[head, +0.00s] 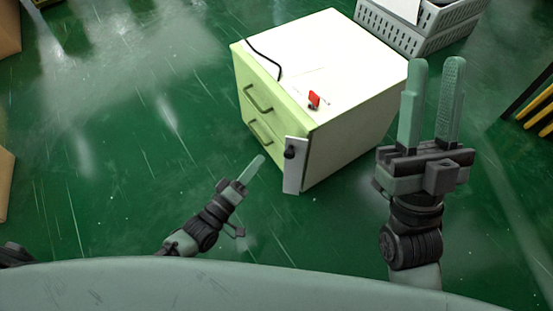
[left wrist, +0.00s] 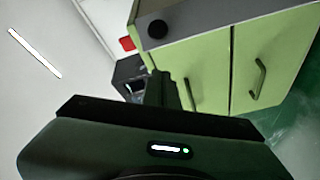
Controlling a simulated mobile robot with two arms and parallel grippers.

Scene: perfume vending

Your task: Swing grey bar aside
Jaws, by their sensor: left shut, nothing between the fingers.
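The grey bar (head: 293,176) stands upright along the right front edge of the pale green cabinet (head: 345,55), with a black knob (head: 290,153) on it. In the left wrist view the grey bar (left wrist: 215,14) runs across the top, with the knob (left wrist: 157,28) near its left end. My left gripper (head: 261,160) is shut and empty, to the left of the bar in front of the drawers, apparently apart from it. Its dark fingers (left wrist: 163,85) point toward the cabinet in the left wrist view. My right gripper (head: 433,65) is open and empty, right of the cabinet.
Two drawer handles (head: 257,98) stick out from the cabinet front. A small red object (head: 314,98) and a black cable (head: 264,57) lie on its top. A grey crate (head: 440,35) stands behind it.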

